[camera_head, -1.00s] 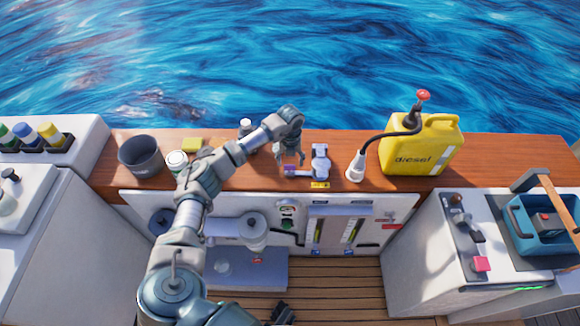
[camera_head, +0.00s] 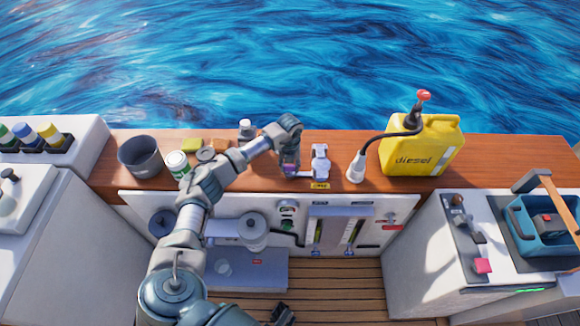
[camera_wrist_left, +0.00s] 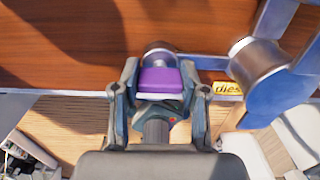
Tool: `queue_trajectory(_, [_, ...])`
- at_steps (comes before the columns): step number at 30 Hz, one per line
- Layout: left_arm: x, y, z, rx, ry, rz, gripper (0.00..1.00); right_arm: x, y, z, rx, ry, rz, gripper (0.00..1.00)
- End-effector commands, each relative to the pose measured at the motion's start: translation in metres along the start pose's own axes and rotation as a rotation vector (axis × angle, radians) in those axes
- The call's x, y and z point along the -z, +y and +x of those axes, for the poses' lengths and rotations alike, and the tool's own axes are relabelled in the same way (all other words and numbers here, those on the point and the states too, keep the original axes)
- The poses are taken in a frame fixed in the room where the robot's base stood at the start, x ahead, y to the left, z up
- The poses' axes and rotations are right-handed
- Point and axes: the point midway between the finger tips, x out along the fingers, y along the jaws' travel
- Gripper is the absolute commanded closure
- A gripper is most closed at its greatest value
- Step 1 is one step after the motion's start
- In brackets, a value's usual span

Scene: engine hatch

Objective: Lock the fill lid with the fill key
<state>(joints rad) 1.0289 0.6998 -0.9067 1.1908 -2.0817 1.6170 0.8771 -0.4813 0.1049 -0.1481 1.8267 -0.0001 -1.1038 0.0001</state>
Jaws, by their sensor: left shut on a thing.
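My left gripper (camera_head: 290,168) is low over the wooden ledge, and its jaws are shut on the purple-topped fill key (camera_wrist_left: 160,82). In the left wrist view, the purple block sits between the two fingers (camera_wrist_left: 159,100), with a round metal part just beyond it. The key's lower end is hidden, so I cannot tell what it rests in. Right of the gripper stands a pale grey-blue hinged fitting (camera_head: 320,160), apparently the fill lid; the wrist view shows its metal cylinder (camera_wrist_left: 258,65) close beside the right finger.
A yellow diesel can (camera_head: 422,146) with a black hose and white nozzle (camera_head: 356,168) stands to the right. A yellow label (camera_head: 320,185) lies in front of the fitting. Left are a dark pot (camera_head: 140,157), a green-and-white can (camera_head: 177,164) and a white-capped bottle (camera_head: 246,130).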

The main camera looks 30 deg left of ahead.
Motion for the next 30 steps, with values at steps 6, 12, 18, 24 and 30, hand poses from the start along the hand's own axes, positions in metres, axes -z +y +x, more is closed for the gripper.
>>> queue_trajectory(6, [0.0017,-0.0018,0.0001,0.005,0.005,0.045,0.91,0.0008,0.0003,-0.0001,0.0,0.002,0.0,1.0])
queue_trajectory(12, [0.0017,-0.0021,-0.0002,0.004,0.005,0.155,0.91,0.0008,0.0003,0.0,-0.001,0.003,0.0,1.0])
queue_trajectory(18, [0.0019,-0.0013,0.0002,0.002,0.005,0.328,0.91,0.0004,0.0003,0.0006,0.0,0.002,0.0,1.0])
queue_trajectory(24, [0.002,-0.0009,0.0007,0.003,0.006,0.518,0.91,0.0002,0.0004,-0.0001,-0.001,-0.002,0.0,1.0])
queue_trajectory(30, [0.0019,-0.0004,0.0011,0.003,0.006,0.708,0.91,0.005,0.0002,-0.0057,0.0,0.009,0.0,1.0])
